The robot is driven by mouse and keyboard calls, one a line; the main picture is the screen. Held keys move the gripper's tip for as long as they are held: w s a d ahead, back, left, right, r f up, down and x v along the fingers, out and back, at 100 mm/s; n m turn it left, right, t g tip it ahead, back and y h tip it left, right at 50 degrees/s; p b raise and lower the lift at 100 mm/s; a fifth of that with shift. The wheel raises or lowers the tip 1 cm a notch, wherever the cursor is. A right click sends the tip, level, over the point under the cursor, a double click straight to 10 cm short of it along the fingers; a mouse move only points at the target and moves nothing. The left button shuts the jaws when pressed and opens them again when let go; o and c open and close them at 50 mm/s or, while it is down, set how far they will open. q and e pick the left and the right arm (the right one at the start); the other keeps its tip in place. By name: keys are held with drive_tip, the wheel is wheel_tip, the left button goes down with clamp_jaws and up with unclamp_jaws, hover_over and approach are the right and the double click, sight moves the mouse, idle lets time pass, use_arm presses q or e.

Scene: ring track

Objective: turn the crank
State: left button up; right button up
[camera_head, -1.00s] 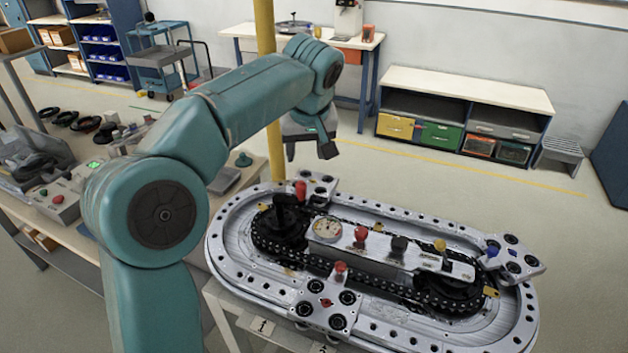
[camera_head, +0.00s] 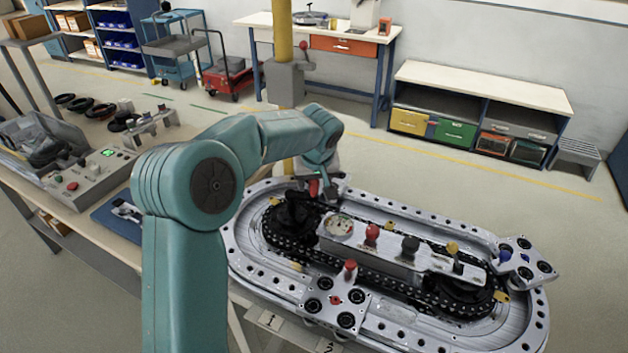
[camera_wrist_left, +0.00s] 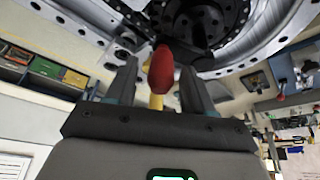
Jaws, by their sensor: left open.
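The crank (camera_head: 293,209) is a black arm at the near-left end of the oval ring track (camera_head: 240,245), with an upright red handle (camera_head: 313,187). My left gripper (camera_head: 323,188) is over the crank end of the track, beside the handle in the head view. In the left wrist view the red handle (camera_wrist_left: 161,70) shows between the two dark, spread fingers of the left gripper (camera_wrist_left: 158,72). Gaps show on both sides of it, so the jaws are open and not closed on it. My right gripper is in neither view.
The track's middle panel carries a dial (camera_head: 338,224), a red knob (camera_head: 372,233) and a black knob (camera_head: 410,246). A yellow post (camera_head: 285,40) stands behind the crank. A workbench (camera_head: 95,205) with a control box (camera_head: 92,175) is at left.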

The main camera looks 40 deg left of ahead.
use_arm(q)
drive_tip(key=shift+a+f, duration=0.25)
drive_tip(key=shift+f, duration=0.15)
drive_tip(key=shift+w+d, duration=0.15)
drive_tip(key=shift+w, duration=0.05)
drive_tip(key=shift+s, duration=0.15)
clamp_jaws()
